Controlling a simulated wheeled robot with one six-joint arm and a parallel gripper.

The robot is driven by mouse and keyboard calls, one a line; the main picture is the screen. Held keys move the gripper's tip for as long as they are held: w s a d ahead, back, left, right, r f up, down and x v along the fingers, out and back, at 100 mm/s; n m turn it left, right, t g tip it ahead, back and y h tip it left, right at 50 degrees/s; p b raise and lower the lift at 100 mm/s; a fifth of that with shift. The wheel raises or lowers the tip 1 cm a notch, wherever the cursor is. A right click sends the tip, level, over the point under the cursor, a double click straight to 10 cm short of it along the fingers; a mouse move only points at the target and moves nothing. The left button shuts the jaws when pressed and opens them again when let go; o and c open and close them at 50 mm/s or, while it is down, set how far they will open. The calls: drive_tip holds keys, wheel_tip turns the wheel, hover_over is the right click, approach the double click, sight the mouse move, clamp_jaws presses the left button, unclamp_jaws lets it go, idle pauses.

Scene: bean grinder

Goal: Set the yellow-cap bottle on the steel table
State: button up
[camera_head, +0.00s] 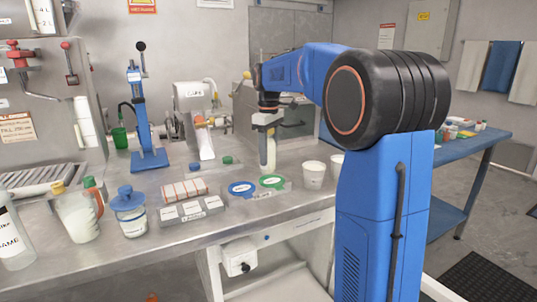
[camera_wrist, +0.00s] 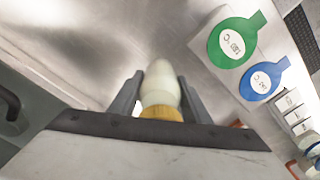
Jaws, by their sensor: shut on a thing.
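The yellow-cap bottle (camera_head: 267,154) is pale and slim, and hangs roughly upright under my gripper (camera_head: 267,122). In the wrist view the bottle (camera_wrist: 160,86) sits between the two grey fingers of my gripper (camera_wrist: 160,98), with its yellow cap (camera_wrist: 160,113) towards the wrist. My gripper is shut on it. The steel table (camera_head: 225,220) lies below, and its bare surface shows in the wrist view (camera_wrist: 95,40). I cannot tell whether the bottle's lower end touches the table.
A green round tag (camera_head: 272,182) and a blue one (camera_head: 242,188) lie just in front of the bottle. Two white cups (camera_head: 314,174) stand to its right. A blue press (camera_head: 146,130), a blue-lidded jar (camera_head: 130,212) and a jug (camera_head: 78,216) stand to the left.

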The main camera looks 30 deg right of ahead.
drive_tip(key=o, duration=1.3)
drive_tip(key=shift+f, duration=0.1)
drive_tip(key=shift+c, duration=0.2)
wheel_tip(320, 180, up, 12)
drive_tip(key=shift+r, duration=0.15)
drive_tip(key=shift+s, duration=0.1)
